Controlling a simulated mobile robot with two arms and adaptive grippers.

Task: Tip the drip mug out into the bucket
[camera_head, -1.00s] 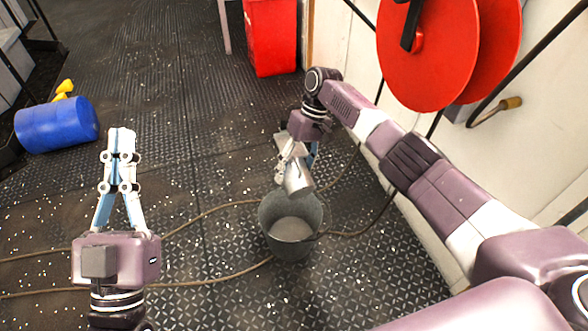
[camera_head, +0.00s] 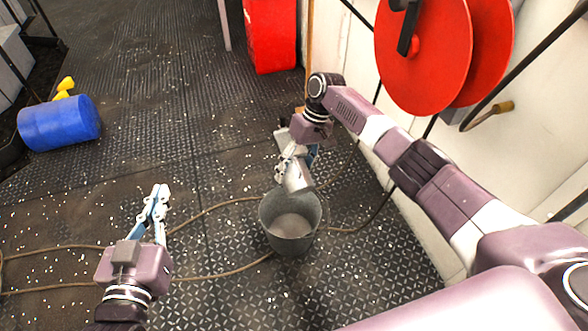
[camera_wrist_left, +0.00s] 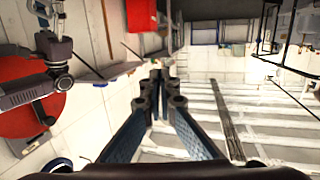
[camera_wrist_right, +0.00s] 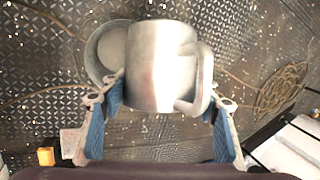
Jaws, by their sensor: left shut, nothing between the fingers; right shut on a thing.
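The drip mug (camera_wrist_right: 160,68) is a silvery metal mug with a handle. My right gripper (camera_wrist_right: 170,100) is shut on it. The bucket also shows in the right wrist view (camera_wrist_right: 108,50), partly hidden behind the mug. The mug's inside is not visible. My left gripper (camera_head: 160,190) is shut and empty, left of the bucket and well apart from it; its fingers show in the left wrist view (camera_wrist_left: 160,85).
A brown hose (camera_head: 215,207) runs across the riveted floor around the bucket. A blue barrel (camera_head: 60,123) lies at the left, a red bin (camera_head: 270,38) stands at the back. A red hose reel (camera_head: 425,50) hangs on the right wall. Floor left of the bucket is mostly free.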

